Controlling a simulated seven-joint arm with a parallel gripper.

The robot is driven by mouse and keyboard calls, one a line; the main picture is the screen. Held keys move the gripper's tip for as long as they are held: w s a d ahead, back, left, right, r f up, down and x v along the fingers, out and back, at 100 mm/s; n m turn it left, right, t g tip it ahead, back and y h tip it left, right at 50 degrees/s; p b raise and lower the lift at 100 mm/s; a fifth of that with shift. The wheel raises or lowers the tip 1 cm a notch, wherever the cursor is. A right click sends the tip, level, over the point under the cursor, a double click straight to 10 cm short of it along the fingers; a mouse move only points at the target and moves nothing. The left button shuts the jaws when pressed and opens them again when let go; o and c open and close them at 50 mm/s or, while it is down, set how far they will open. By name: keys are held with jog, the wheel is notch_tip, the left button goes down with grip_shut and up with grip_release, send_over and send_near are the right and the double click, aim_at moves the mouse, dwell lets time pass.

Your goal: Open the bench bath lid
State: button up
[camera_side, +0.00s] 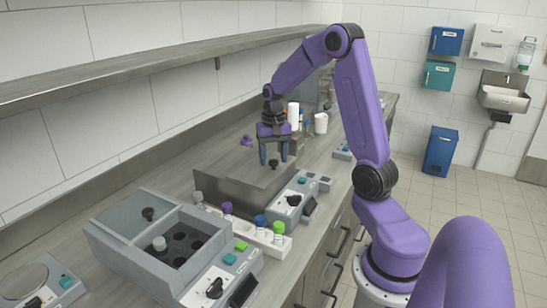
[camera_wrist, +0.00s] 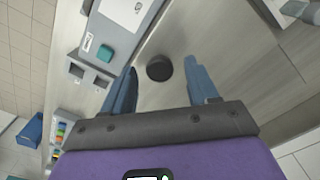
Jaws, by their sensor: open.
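The bench bath (camera_side: 235,192) stands mid-counter, with a grey control panel on its right side. Its flat metallic lid (camera_side: 245,172) covers the top and carries a round black knob (camera_side: 273,163). My gripper (camera_side: 273,158) points down over the lid with its blue fingers open. In the wrist view the black knob (camera_wrist: 159,68) appears between the two open fingers (camera_wrist: 163,88), with space on both sides. I cannot tell how far above the lid the fingertips are. Nothing is held.
A grey block unit (camera_side: 135,257) with dark wells and a knobbed cover stands in front. A white rack (camera_side: 270,241) of vials with coloured caps lies between it and the bath. Bottles (camera_side: 320,122) stand behind my gripper. A shelf (camera_side: 130,75) runs along the wall above.

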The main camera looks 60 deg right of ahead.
jog(key=shift+f, duration=0.25)
grip_shut()
jog(key=w, duration=1.2)
jog(key=shift+w+r, duration=0.1)
grip_release()
